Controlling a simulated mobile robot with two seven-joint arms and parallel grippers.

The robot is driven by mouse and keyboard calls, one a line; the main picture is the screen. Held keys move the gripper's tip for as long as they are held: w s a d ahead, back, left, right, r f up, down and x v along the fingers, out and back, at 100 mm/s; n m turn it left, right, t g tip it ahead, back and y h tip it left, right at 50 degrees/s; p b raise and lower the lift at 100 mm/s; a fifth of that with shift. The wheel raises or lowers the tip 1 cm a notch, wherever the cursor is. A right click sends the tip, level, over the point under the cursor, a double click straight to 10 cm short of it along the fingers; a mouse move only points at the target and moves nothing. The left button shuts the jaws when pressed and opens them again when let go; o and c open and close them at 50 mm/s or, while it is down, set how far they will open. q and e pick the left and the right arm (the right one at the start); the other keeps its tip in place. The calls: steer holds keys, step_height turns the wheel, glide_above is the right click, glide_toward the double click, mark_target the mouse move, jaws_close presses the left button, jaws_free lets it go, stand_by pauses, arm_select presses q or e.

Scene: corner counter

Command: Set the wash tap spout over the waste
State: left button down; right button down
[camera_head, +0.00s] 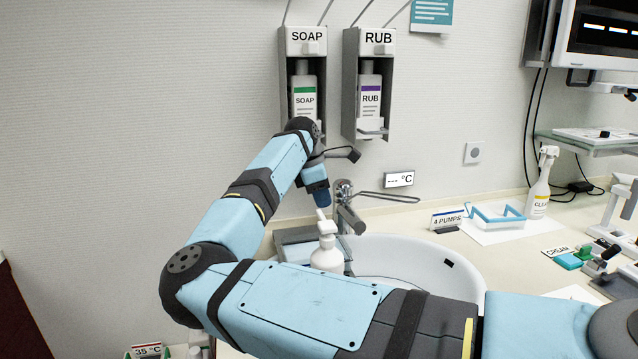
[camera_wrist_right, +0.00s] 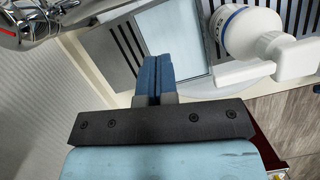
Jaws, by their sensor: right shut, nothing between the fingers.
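The chrome wash tap (camera_head: 343,192) stands at the back rim of the white basin (camera_head: 462,283). A long loop lever (camera_head: 390,197) reaches right from its top, and its short spout (camera_head: 351,219) angles down toward the basin. The waste is not visible; my right arm covers much of the bowl. My right gripper (camera_head: 319,197) points down just left of the tap, apart from it, with blue fingers closed and empty. In the right wrist view the closed fingers (camera_wrist_right: 154,72) are centred, with part of the chrome tap (camera_wrist_right: 35,20) at the upper left. My left gripper is out of view.
A white pump bottle (camera_head: 327,253) stands in front of the tap, close to my gripper; a slotted tray (camera_wrist_right: 100,50) lies below. SOAP (camera_head: 304,95) and RUB (camera_head: 369,95) dispensers hang above. A spray bottle (camera_head: 540,185) and blue frame (camera_head: 497,215) stand right.

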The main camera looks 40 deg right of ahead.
mark_target(351, 217)
steer(key=s+d+f, duration=0.3)
steer(key=d, duration=0.1)
steer(key=shift+f, duration=0.35)
steer(key=shift+s, duration=0.15)
